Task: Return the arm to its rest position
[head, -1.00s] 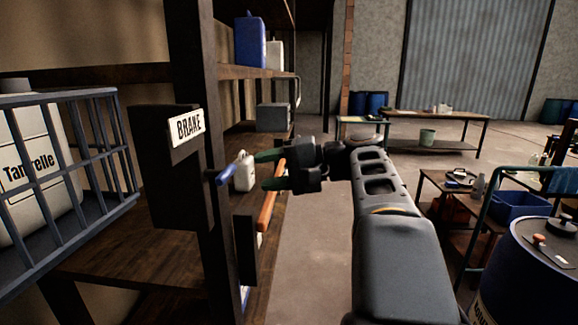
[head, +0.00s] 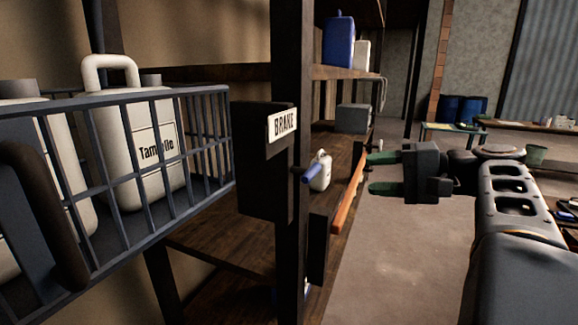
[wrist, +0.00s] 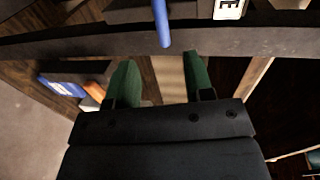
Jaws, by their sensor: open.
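My gripper (head: 378,173) is in the middle right of the head view, with its two green fingers apart and nothing between them. It points left, toward the shelf post, and stays clear of it. My arm reaches in from the lower right. In the wrist view, the open fingers (wrist: 156,82) show with a gap between them. A blue handle (head: 312,174) sticks out of the dark box marked BRAKE (head: 265,160) on the post, left of the gripper. The handle also shows in the wrist view (wrist: 161,22), beyond the fingertips and apart from them.
A blue barred basket (head: 120,215) holds white canisters, one labelled (head: 145,150), at left. An orange bar (head: 348,190) runs along the shelf near the gripper. A white jug (head: 320,173) stands on the shelf. Bare floor (head: 400,260) lies below the gripper.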

